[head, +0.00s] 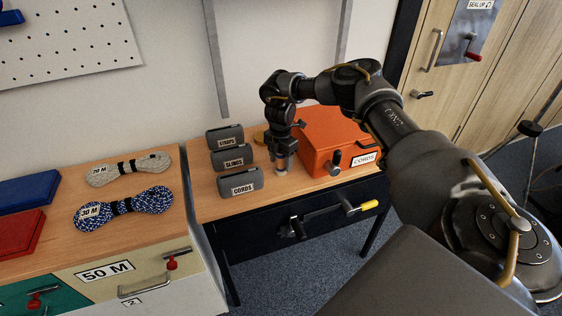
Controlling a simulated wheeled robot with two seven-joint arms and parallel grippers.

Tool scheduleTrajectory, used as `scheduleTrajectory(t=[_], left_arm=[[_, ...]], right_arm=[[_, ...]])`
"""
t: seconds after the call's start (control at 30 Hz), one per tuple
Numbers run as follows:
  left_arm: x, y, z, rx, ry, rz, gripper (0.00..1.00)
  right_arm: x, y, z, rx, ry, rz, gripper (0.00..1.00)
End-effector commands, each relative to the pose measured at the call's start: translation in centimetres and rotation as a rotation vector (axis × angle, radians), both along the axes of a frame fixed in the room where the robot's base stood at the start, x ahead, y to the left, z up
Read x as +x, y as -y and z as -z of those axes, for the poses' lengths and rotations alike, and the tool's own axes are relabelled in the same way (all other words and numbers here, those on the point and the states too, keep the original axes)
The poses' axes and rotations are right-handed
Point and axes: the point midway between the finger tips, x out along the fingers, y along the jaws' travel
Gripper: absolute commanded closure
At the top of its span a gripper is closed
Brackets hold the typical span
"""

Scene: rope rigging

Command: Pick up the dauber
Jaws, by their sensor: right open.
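My right gripper (283,154) points straight down over the desk, between the grey labelled holders and the orange box. Its jaws are open. A small pale, stubby thing (282,169) shows right at its fingertips, close to the desk top. It may be the dauber, but it is too small and too covered by the gripper to be sure. I cannot tell whether the fingers touch it. My left gripper is not in view.
The orange box (330,132) labelled CORDS stands close right of my gripper. Grey holders (240,182) stand left. A yellow-handled crank (369,205) juts from the dark desk front. Rope coils (124,207) lie on the left cabinet. Some desk top near the front edge is clear.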

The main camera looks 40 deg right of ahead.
Motion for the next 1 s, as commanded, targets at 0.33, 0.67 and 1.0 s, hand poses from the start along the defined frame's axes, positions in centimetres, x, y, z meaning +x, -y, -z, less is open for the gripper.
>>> scheduleTrajectory(t=[0.33, 0.67, 1.0], left_arm=[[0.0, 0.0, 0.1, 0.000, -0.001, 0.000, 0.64], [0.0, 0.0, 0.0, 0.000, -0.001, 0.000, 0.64], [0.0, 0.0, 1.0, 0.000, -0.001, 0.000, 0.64]], right_arm=[[0.0, 0.0, 0.0, 0.000, 0.000, 0.000, 0.66], [0.0, 0.0, 0.0, 0.000, 0.000, 0.000, 0.93], [0.1, 0.0, -1.2, 0.001, 0.002, 0.000, 0.93]])
